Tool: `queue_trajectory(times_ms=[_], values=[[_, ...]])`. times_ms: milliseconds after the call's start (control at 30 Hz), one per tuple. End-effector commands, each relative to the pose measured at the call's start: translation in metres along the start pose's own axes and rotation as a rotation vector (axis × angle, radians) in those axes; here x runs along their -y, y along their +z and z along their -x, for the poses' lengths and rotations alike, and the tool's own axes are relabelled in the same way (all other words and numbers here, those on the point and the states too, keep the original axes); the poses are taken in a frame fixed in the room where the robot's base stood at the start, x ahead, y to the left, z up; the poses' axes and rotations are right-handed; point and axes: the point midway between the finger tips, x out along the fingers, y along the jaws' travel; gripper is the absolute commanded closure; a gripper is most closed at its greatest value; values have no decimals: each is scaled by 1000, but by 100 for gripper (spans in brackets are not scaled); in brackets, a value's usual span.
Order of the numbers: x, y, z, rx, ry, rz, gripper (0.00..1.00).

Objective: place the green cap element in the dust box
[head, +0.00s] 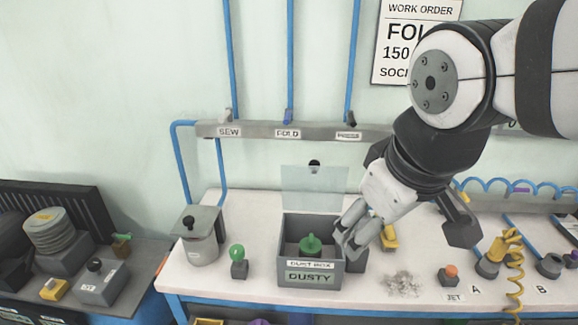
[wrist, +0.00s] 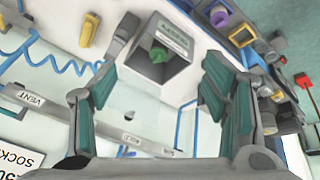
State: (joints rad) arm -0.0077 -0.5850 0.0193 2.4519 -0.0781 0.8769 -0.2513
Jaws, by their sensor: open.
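The green cap element (head: 311,243), with a small knob on top, sits inside the open grey dust box (head: 312,278) labelled "DUSTY". In the wrist view the cap (wrist: 160,54) shows inside the box (wrist: 178,42). The box's clear lid (head: 314,190) stands raised behind it. My gripper (head: 352,238) is beside the box's right wall, close to its rim. In the wrist view its teal-padded fingers (wrist: 163,80) are wide apart with nothing between them.
A green ball-topped block (head: 238,264) and a lidded grey canister (head: 201,240) stand left of the box. Right of it are a yellow piece (head: 389,237), a grey dust pile (head: 403,284), an orange-topped block (head: 450,275) and a coiled yellow hose (head: 515,280). The front strip of table is mostly clear.

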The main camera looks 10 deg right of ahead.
Motion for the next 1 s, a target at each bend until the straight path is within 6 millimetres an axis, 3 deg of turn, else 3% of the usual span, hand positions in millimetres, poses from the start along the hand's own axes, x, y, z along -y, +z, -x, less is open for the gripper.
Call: queue_trajectory(times_ms=[100, 300, 1000], values=[[8, 18, 13, -42, -22, -188, 32], [15, 30, 19, -63, -45, -324, 32], [15, 30, 19, -63, -46, -327, 32]])
